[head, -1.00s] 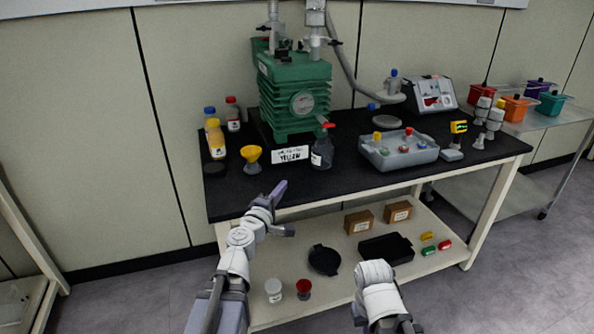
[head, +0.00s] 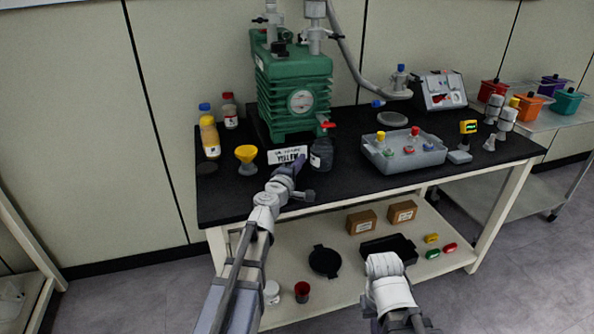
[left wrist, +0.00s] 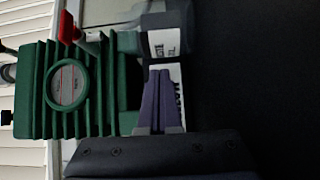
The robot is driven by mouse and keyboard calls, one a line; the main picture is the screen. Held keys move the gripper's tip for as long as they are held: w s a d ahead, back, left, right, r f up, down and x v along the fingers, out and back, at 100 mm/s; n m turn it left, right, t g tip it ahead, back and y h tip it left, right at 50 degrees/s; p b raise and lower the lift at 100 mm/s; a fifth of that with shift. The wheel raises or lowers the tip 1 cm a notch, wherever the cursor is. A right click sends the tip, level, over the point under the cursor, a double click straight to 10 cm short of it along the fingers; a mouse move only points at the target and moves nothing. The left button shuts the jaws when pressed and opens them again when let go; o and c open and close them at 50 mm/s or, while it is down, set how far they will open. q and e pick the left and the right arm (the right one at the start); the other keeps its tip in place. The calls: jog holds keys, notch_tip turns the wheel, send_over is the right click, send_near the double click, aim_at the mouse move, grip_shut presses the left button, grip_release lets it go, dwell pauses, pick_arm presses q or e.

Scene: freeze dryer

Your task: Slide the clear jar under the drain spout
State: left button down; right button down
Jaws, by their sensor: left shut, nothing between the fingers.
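The clear jar (head: 322,154), dark-looking with a pale label, stands on the black bench top just right of the white sign, near the drain spout with the red handle (head: 327,125) on the green pump. In the left wrist view the jar (left wrist: 168,35) lies beyond my fingertips, with the red handle (left wrist: 70,27) to its left. My left gripper (head: 299,163) is shut and empty, in front of the sign and just left of the jar. Its purple fingers (left wrist: 161,82) are together. Contact with the jar cannot be told. My right gripper is out of view; only its arm shows.
The white sign (head: 287,155) stands before the green pump (head: 293,92). A yellow funnel (head: 246,157) and bottles (head: 209,138) are left of it. A grey tray (head: 404,158) stands right of the jar, with bare bench between. Boxes and lids lie on the lower shelf.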

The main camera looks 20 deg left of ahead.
aim_at(322, 154)
pick_arm(q)
jog(key=shift+w+d, duration=0.2)
jog(key=shift+w, duration=1.35)
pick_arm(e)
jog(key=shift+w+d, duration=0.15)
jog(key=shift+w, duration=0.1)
pick_arm(q)
jog(key=shift+s+d, duration=0.45)
jog(key=shift+d, duration=0.4)
jog(key=shift+s, duration=0.1)
